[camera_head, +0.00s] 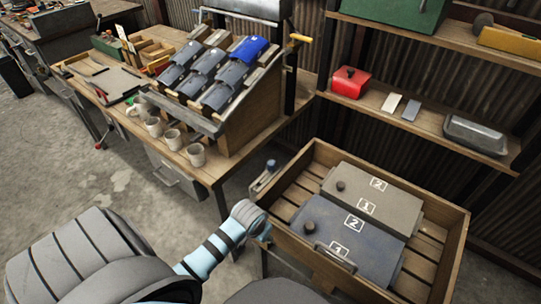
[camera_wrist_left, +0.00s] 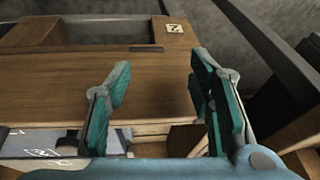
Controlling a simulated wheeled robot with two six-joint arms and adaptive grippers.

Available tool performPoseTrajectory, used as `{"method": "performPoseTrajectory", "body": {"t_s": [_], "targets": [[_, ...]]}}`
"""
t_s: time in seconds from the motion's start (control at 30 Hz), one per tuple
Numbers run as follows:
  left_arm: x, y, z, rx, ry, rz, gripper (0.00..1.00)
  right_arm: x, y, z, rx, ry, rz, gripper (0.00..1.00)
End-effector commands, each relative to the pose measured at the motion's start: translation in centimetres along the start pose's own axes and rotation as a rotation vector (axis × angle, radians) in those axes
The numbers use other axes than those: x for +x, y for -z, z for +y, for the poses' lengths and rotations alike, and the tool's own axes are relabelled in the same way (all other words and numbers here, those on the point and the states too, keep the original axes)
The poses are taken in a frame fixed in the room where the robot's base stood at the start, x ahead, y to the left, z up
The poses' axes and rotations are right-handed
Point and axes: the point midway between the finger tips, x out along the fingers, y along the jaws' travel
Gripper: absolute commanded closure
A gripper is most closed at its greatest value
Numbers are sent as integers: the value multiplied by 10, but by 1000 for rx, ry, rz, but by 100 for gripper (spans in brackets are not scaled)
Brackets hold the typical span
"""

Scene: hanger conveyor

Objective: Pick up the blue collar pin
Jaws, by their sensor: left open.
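I cannot make out a blue collar pin with certainty. A small blue-grey knobbed part (camera_head: 270,165) stands near the left corner of the wooden crate in the head view, and it may be the pin. In the left wrist view my left gripper (camera_wrist_left: 163,62) is open, with nothing between its teal fingers. A wooden surface with a numbered label (camera_wrist_left: 174,28) lies beyond the fingers. In the head view my left arm reaches to the crate's left side; its fingers are not clear there. My right gripper is not in view.
The wooden crate (camera_head: 449,257) holds a blue-grey box (camera_head: 372,252) and a grey box (camera_head: 396,207), both numbered and knobbed. A workbench with several mugs and a tilted rack of bins (camera_head: 208,70) stands behind. Shelves are at the right. Floor at left is clear.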

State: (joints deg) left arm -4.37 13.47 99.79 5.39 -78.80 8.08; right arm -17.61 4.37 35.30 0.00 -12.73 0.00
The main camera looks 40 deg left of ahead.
Motion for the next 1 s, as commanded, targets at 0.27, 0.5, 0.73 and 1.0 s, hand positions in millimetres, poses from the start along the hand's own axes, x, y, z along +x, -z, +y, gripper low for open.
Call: {"method": "performPoseTrajectory", "body": {"t_s": [0.27,0.5,0.73,1.0], "targets": [[-58,94,-27,-102,34,55,52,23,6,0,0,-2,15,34],[-99,188,-77,-309,48,67,52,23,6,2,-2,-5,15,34],[-99,217,-96,-399,37,65,52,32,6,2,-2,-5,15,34],[-33,220,-98,-397,37,68,52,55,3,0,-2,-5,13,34]]}}
